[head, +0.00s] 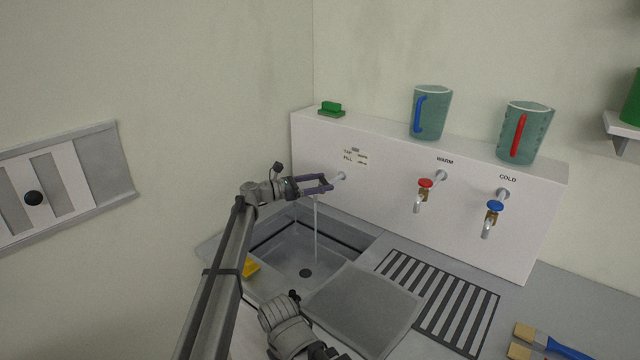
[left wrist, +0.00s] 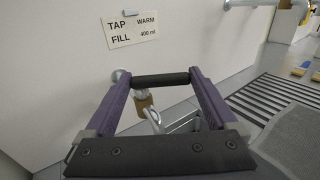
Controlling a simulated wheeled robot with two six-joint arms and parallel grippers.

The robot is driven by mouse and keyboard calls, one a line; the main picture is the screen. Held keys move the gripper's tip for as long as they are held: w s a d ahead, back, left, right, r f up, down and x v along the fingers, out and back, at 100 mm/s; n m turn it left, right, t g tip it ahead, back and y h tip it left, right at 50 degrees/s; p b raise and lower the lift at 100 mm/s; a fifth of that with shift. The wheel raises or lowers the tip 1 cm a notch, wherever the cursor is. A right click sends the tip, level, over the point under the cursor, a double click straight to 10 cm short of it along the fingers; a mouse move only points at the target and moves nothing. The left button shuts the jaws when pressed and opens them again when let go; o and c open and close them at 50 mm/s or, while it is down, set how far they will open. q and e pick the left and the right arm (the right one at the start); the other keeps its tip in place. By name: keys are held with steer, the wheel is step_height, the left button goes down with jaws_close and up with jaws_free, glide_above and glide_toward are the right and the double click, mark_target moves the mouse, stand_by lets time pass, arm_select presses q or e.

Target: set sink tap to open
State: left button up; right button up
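The sink tap (head: 341,176) comes out of the white wall panel above the sink. In the left wrist view its brass body (left wrist: 143,100) shows below a dark handle (left wrist: 160,78). My left gripper (head: 328,184) is at this tap, and its purple fingers span the dark handle, one at each end, seemingly touching it. A thin stream of water (head: 316,232) falls from the tap into the sink basin (head: 284,262). The spout is mostly hidden behind the gripper.
A warm tap (head: 424,186) with a red handle and a cold tap (head: 494,208) with a blue handle are to the right. Two jugs (head: 431,112) (head: 524,133) and a green block (head: 331,108) stand on the ledge. A drain grid (head: 440,300) and brushes (head: 550,345) lie right of the sink.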

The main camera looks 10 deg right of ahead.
arm_select(q)
steer(key=shift+o, duration=0.6)
steer(key=a, duration=0.7)
steer(key=shift+s+a, duration=0.4)
